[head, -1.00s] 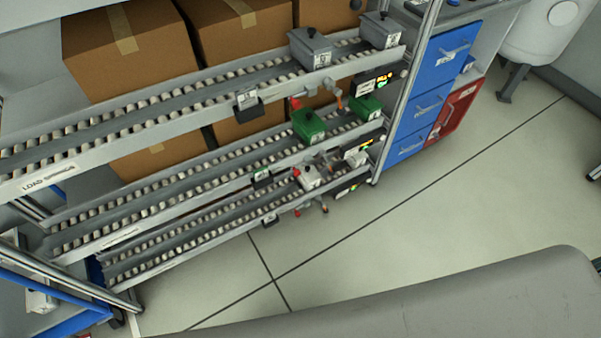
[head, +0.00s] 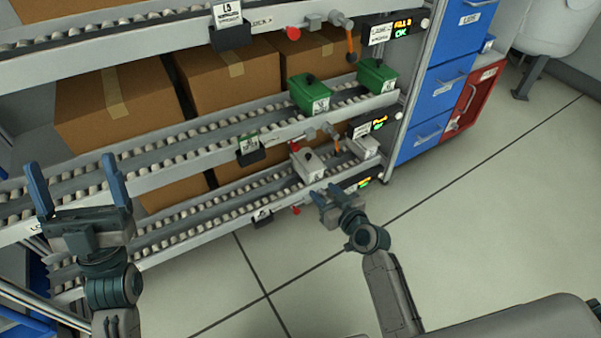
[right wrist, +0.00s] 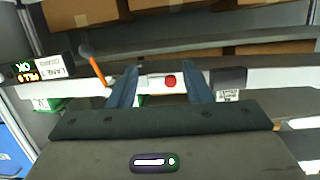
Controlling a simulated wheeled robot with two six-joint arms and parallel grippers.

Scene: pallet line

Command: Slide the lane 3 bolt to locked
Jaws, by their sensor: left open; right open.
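The top rail in the head view carries a card reading like L3 (head: 228,14), a red knob (head: 293,33) and a grey bolt (head: 338,19) with an orange lever (head: 350,48). A similar bolt (head: 325,131) sits on the middle rail. My left gripper (head: 77,190) is open and empty at the left, in front of the rack. My right gripper (head: 325,198) is open and overlaps the lower rail, hiding part of it. In the right wrist view, upside down, a red knob (right wrist: 171,81) shows between the open fingers, with an orange lever (right wrist: 98,70) to its left.
Green bins (head: 310,93) stand on the middle lane and pale bins (head: 308,164) on the lower one. Lit displays (head: 381,30) sit at the rail ends. Blue drawers (head: 440,85) and a red bin (head: 475,98) stand right of the rack. The floor (head: 470,200) is clear.

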